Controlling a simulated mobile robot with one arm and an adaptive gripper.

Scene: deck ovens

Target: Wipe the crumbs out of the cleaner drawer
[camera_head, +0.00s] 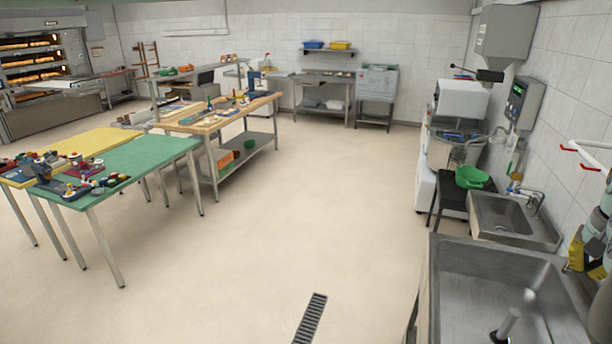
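I cannot make out the cleaner drawer, any crumbs or a wiping tool in this view. My gripper is not clearly in view either. At the right edge, a yellow and grey-green shape (577,252) is cut off by the frame, and I cannot tell what it is. The deck oven (35,65) stands at the far left back, with several lit decks.
A green-topped table (140,160) and a wood-topped bench (215,120) stand at left. A large steel sink (470,285) and a smaller sink (505,218) line the right wall. The middle floor (320,200) is clear, with a drain grate (311,318).

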